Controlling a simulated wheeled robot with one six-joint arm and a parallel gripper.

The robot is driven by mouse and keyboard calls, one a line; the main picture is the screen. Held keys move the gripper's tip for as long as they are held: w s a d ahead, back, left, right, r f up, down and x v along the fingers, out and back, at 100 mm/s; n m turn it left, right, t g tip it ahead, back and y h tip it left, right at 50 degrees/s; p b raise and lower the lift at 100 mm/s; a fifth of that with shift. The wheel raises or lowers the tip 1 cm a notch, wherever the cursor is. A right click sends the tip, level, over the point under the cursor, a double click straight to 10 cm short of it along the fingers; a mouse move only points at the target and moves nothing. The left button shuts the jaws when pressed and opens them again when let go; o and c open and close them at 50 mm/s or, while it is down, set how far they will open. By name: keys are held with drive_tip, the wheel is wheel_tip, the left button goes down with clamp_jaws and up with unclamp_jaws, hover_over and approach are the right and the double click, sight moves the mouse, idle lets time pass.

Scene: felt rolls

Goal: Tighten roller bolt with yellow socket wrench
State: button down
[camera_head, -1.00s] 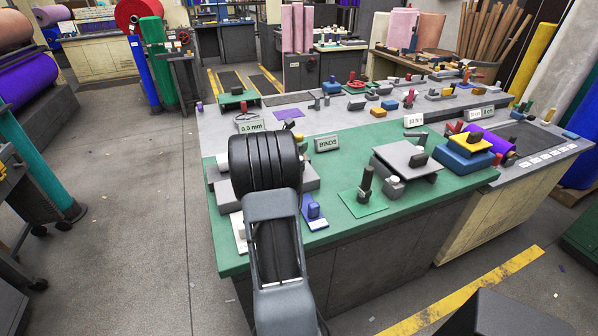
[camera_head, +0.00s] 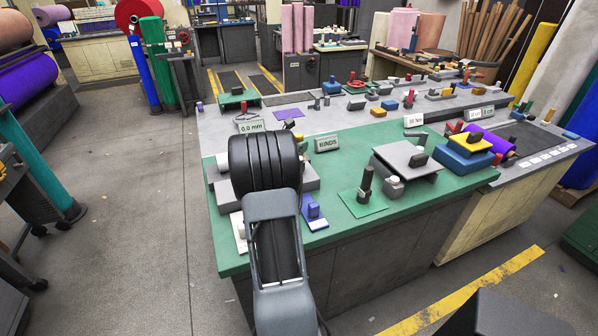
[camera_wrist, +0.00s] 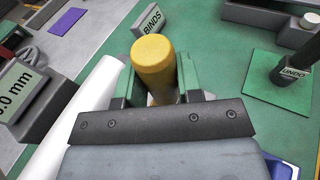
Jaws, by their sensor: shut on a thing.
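My gripper (camera_wrist: 153,92) has two green fingers closed on the sides of a yellow, round-topped cylinder (camera_wrist: 153,55), which appears to be the yellow socket wrench's handle. The wrench's lower end and the roller bolt are hidden below the handle and my gripper. A white roller (camera_wrist: 72,128) lies at a slant just left of my gripper in the wrist view. I cannot tell whether the wrench touches it.
A "0.0 mm" display (camera_wrist: 22,95) stands at left, and a "BINDS" sign (camera_head: 327,144) stands behind. To the right are a green plate with a dark post (camera_head: 365,190), a blue block (camera_head: 314,210) and a grey plate fixture (camera_head: 408,160). Bare green mat (camera_head: 340,235) lies in front.

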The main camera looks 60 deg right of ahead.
sight(298, 135)
drive_tip(key=shift+r+p, duration=2.35)
drive_tip(key=shift+r, duration=1.2)
